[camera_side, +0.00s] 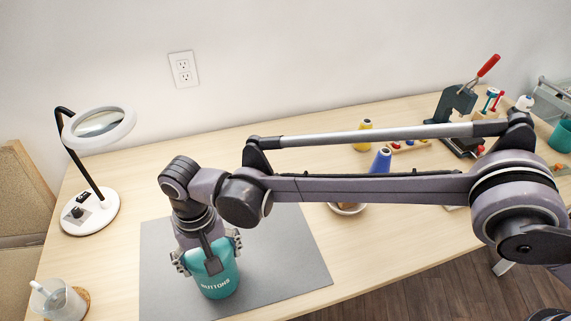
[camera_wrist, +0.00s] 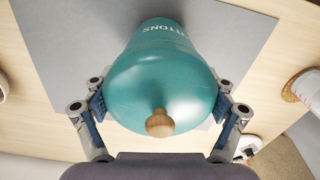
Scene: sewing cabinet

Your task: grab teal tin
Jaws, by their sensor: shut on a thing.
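The teal tin (camera_side: 217,281), marked "BUTTONS", stands upright on the grey mat (camera_side: 295,262) in the side view. In the wrist view the teal tin (camera_wrist: 165,75) fills the middle, with its round wooden knob (camera_wrist: 160,123) facing the camera. My gripper (camera_side: 208,256) is over the tin from above, with a finger on either side of it. In the wrist view my gripper (camera_wrist: 162,108) is shut on the tin, its blue pads against the left and right sides. I cannot tell whether the tin's base touches the mat.
A magnifier lamp (camera_side: 92,210) stands at the left. A glass jug (camera_side: 58,300) is at the front left corner. Blue (camera_side: 381,161) and yellow (camera_side: 363,135) thread cones stand behind my arm. A press with a red handle (camera_side: 488,65) is at the back right.

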